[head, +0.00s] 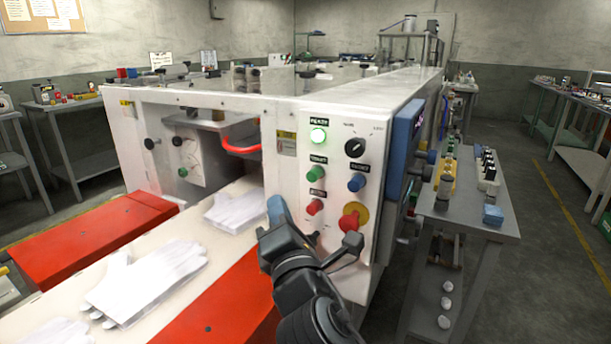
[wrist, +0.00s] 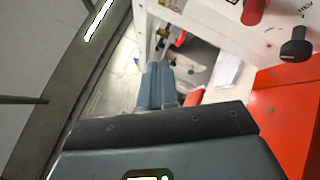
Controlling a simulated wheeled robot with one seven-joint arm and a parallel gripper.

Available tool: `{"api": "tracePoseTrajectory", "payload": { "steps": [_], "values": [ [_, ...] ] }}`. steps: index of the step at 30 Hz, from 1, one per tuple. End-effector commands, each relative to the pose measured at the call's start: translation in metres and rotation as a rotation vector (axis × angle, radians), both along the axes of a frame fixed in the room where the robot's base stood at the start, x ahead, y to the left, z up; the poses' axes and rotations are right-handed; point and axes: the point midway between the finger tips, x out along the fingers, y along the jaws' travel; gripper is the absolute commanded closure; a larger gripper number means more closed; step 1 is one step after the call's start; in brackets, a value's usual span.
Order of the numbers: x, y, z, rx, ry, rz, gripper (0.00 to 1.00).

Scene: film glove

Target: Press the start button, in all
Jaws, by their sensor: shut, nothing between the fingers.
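The white machine (head: 300,112) has a control panel on its front right. A green button (head: 315,173) sits there under a small dark label that seems to read START. The green button cannot be made out in the wrist view.
A blue button (head: 357,183), a black selector knob (head: 355,147) and a red mushroom button on yellow (head: 350,217) share the panel. White gloves (head: 145,275) lie on the belt between red guards (head: 95,237). A grey side table (head: 480,215) stands right.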

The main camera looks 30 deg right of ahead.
Motion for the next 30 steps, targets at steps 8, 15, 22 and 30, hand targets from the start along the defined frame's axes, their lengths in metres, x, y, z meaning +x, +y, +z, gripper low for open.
{"api": "tracePoseTrajectory", "payload": {
  "steps": [8,15,22,30],
  "values": [
    [0.000,0.000,0.000,0.001,0.000,0.000,1.00],
    [0.008,-0.011,0.002,0.001,0.000,-0.001,1.00],
    [0.025,-0.035,0.003,0.002,0.001,-0.002,1.00],
    [0.044,-0.060,0.003,0.001,0.001,0.000,1.00]
  ]
}}
